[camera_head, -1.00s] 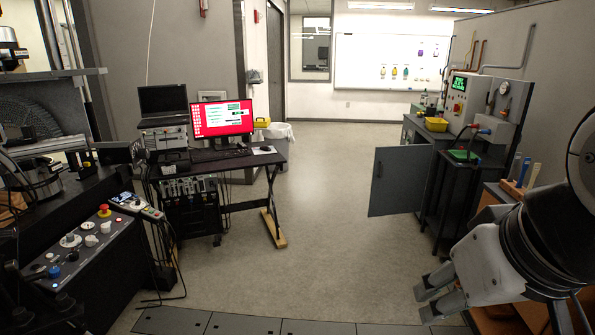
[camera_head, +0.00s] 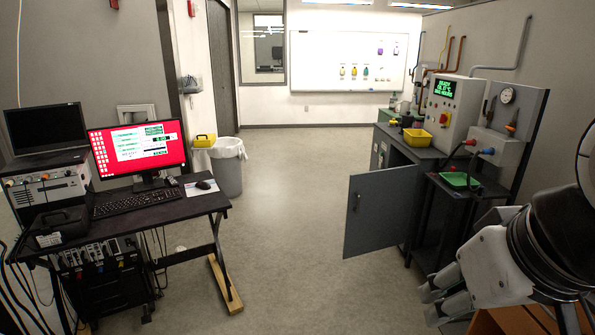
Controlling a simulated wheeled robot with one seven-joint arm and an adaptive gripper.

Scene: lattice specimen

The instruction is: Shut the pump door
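The pump door (camera_head: 381,208) is a flat grey panel with a small dark handle. It stands swung open from the dark cabinet (camera_head: 405,152) at the right, reaching out over the floor. My gripper (camera_head: 436,303) is at the lower right, in front of the door and apart from it. Its pale fingers point left and look spread, with nothing seen between them. The cabinet's inside is mostly hidden behind the door.
A control box (camera_head: 453,108), a yellow bin (camera_head: 417,137) and a green tray (camera_head: 459,181) sit on the right-hand benches. A desk (camera_head: 140,215) with a red-screened monitor (camera_head: 138,146) stands at the left. A waste bin (camera_head: 229,168) stands behind it. The middle floor is clear.

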